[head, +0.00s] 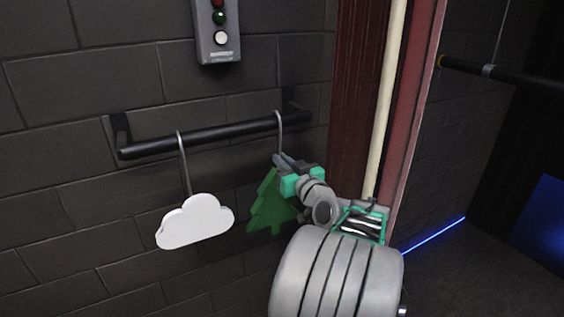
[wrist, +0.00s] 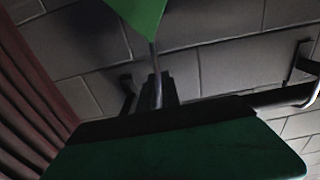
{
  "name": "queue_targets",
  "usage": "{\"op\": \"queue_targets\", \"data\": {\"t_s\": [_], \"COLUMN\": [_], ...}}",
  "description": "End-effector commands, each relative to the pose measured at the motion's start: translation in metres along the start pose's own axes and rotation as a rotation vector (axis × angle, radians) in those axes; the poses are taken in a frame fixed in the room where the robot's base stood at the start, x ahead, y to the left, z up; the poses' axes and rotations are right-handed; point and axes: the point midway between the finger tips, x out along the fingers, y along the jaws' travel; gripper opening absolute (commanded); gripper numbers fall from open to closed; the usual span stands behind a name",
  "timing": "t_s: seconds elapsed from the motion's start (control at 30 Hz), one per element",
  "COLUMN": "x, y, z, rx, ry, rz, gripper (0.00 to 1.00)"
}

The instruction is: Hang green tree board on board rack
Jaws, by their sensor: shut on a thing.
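The green tree board (head: 270,207) hangs upright below the black bar of the board rack (head: 215,133) in the head view. Its metal hook (head: 280,130) reaches up to the right part of the bar and its curved top appears to be over it. My gripper (head: 281,160) is shut on the lower part of this hook, just above the tree, and hides part of the board's upper right side. In the wrist view the tree board (wrist: 140,14) shows at the top edge, and its thin stem (wrist: 156,75) runs to my gripper's dark fingers.
A white cloud board (head: 195,222) hangs from the left part of the same bar. A grey button box (head: 217,30) is on the brick wall above. A dark red post and a pale pipe (head: 384,100) stand close to the right of my arm.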

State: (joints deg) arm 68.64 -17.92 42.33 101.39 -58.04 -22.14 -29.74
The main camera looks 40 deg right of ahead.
Motion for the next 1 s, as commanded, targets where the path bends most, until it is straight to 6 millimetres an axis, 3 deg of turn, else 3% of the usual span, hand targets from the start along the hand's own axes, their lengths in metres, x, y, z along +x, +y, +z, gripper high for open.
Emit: {"op": "queue_targets", "data": {"t_s": [0.37,0.4,0.7,0.87,1.0], "x": [0.0000,0.0000,-0.0001,-0.0001,-0.0003], "y": [0.0001,0.0001,0.0000,0.0000,-0.0001], "z": [-0.0009,-0.0008,0.0011,0.0017,0.0054], "rx": [-0.004,-0.003,-0.002,-0.001,0.003], "ry": [0.007,0.006,0.003,0.002,-0.004], "rz": [0.000,0.000,0.000,0.000,0.000], "gripper": [0.00,0.08,0.32,0.32,0.42]}}
